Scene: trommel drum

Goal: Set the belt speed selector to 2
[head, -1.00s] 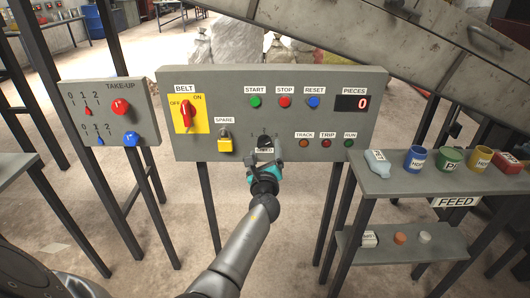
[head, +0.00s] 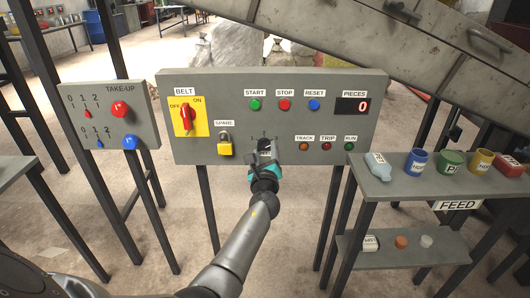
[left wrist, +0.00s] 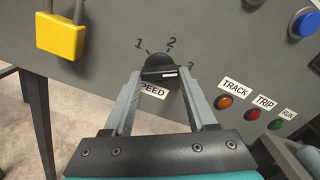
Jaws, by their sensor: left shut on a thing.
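The belt speed selector is a black knob (head: 264,144) low in the middle of the grey control panel (head: 345,80). In the left wrist view the knob (left wrist: 158,66) sits under the numbers 1, 2 and 3, and the label SPEED (left wrist: 153,92) is partly hidden. My left gripper (head: 268,153) reaches it from below. In the left wrist view the gripper (left wrist: 161,75) has one finger on each side of the knob and is shut on it. A white mark shows on the knob, but I cannot tell which number it points to. My right gripper is not in view.
A yellow padlock (head: 225,145) hangs left of the knob, below the red BELT switch (head: 186,116). TRACK (head: 304,146), TRIP and RUN lamps sit to the right. A take-up panel (head: 110,115) stands left, a feed shelf (head: 400,185) with cups right.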

